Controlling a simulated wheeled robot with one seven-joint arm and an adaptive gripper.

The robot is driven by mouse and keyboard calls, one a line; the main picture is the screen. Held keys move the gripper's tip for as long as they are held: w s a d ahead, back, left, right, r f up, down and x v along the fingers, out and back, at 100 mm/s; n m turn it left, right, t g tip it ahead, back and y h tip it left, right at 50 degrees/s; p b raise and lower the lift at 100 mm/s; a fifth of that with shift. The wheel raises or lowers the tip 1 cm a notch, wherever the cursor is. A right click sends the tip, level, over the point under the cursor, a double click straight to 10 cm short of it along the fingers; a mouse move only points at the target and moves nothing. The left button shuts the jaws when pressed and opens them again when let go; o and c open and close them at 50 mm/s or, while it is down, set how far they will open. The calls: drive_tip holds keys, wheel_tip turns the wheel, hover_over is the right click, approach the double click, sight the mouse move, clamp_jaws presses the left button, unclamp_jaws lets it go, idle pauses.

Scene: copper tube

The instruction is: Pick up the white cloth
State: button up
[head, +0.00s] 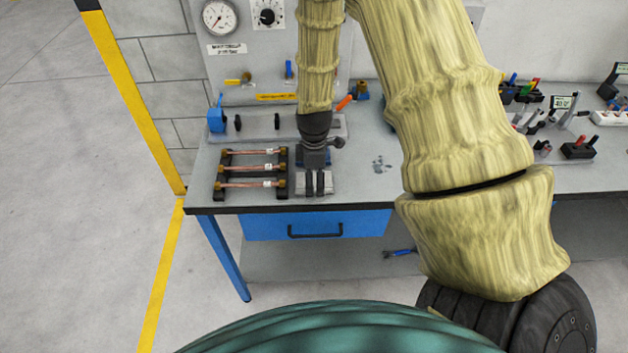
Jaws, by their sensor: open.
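A small pale, whitish-grey patch that looks like the folded white cloth (301,188) lies on the workbench (365,194) near its front edge. My gripper (319,186) is over it, pointing down, with two dark fingers a little apart. The fingers cover the middle of the cloth, so it shows mainly at both sides. I cannot tell whether the fingertips touch it. No cloth shows lifted between the fingers.
A black rack with several copper tubes (252,170) stands close to the left of the cloth. A blue vise-like tool (216,119) and a gauge panel (240,50) are behind. A grey-blue smudge (381,165) lies to the right. A blue drawer (270,226) is below the bench front.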

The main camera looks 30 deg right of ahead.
sight(314, 180)
drive_tip(key=c, duration=1.1)
drive_tip(key=shift+r, duration=0.1)
drive_tip(key=shift+r+b, duration=1.1)
drive_tip(key=shift+r, duration=0.45)
drive_tip(key=s+a+b, duration=0.1)
drive_tip(key=s+a, duration=0.1)
drive_tip(key=s, duration=0.2)
drive_tip(key=s+a+r+b, duration=0.1)
drive_tip(key=s+a+b, duration=0.1)
drive_tip(key=s, duration=0.3)
drive_tip(key=s+a+b, duration=0.2)
drive_tip(key=s+a, duration=0.1)
drive_tip(key=s, duration=0.2)
drive_tip(key=shift+a+r, duration=0.35)
